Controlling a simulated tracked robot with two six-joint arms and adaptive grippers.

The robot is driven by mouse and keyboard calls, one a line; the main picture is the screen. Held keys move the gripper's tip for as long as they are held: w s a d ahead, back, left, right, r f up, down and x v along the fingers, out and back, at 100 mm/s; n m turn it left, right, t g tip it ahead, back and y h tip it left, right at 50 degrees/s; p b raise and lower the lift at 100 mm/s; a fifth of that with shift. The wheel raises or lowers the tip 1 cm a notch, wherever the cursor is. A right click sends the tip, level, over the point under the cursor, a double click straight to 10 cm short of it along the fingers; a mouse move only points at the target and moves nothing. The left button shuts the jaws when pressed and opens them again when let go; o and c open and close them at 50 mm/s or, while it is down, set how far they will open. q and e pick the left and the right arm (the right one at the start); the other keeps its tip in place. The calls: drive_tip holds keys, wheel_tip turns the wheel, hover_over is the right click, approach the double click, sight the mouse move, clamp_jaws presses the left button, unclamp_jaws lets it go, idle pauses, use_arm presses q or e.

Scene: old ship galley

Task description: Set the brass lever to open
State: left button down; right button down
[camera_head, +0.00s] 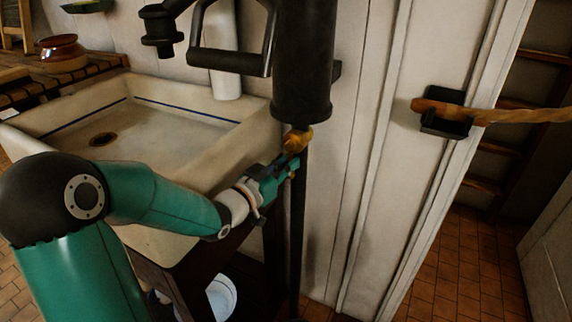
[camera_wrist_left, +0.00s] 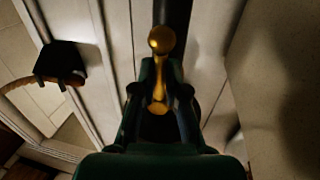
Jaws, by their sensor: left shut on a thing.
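The brass lever (camera_head: 297,139) sits just below the black cylinder of a hand pump (camera_head: 303,62). In the left wrist view the brass lever (camera_wrist_left: 160,42) has a round knob and a narrower stem running down between the fingers. My left gripper (camera_head: 292,160) is shut on the lever, with its green fingers on either side of the stem. It also shows in the left wrist view (camera_wrist_left: 160,95). The lever's base is partly hidden by the fingers. My right gripper is not in view.
A white sink (camera_head: 165,122) stands left of the pump, with a brown pot (camera_head: 62,53) on the slatted counter behind. A black bracket (camera_head: 447,112) holds a rope (camera_head: 520,116) on the wall at the right. Tiled floor (camera_head: 470,265) is open at the right.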

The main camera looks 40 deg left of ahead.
use_arm(q)
drive_tip(key=shift+d+n+b, duration=0.15)
drive_tip(key=shift+n+b, duration=0.15)
drive_tip(key=shift+b, duration=0.15)
drive_tip(key=c, duration=1.2)
unclamp_jaws()
drive_tip(key=s, duration=0.7)
drive_tip(key=shift+s+d, duration=0.2)
drive_tip(key=shift+d, duration=0.2)
drive_tip(key=shift+w+d, duration=0.1)
